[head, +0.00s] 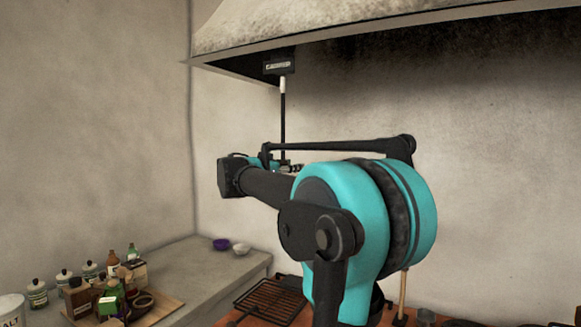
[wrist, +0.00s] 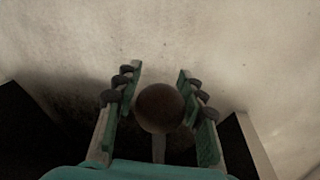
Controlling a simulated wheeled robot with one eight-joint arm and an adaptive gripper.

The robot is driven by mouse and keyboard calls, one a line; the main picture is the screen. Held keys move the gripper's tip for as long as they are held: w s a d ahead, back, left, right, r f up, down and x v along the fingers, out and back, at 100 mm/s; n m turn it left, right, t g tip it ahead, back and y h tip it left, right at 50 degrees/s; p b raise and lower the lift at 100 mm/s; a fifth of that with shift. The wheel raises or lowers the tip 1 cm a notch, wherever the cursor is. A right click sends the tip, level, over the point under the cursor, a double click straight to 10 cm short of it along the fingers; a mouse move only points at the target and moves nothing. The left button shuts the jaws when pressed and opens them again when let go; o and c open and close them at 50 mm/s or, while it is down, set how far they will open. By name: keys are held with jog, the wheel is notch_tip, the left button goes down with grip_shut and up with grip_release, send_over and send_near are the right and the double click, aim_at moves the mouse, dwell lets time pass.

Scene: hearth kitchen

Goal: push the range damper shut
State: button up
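The range damper shows in the head view as a thin upright rod (head: 283,120) with a pale upper section, hanging below a dark labelled plate (head: 279,64) under the hood's left end. Its lower end is hidden behind my arm. In the wrist view a round dark brown knob (wrist: 160,108) on a short pale stem appears between my fingers. My gripper (wrist: 159,82) is open, with one finger on each side of the knob and a narrow gap showing at both sides. In the head view my gripper is mostly hidden by my arm near the rod's lower end.
The plastered hood (head: 300,28) overhangs the range. A grey counter (head: 215,268) at lower left carries a wooden tray (head: 165,308) of bottles and jars, plus a purple bowl (head: 221,244) and a white bowl (head: 241,248). A black grill rack (head: 270,300) lies below my arm.

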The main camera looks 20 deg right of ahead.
grip_shut()
notch_tip(320, 180, up, 8)
jog(key=shift+f, duration=0.2)
dwell(0.4)
jog(key=shift+o, duration=2.4)
grip_release()
jog(key=shift+a, duration=0.15)
jog(key=v, duration=1.1)
jog(key=shift+s+a, duration=0.2)
jog(key=shift+a, duration=0.15)
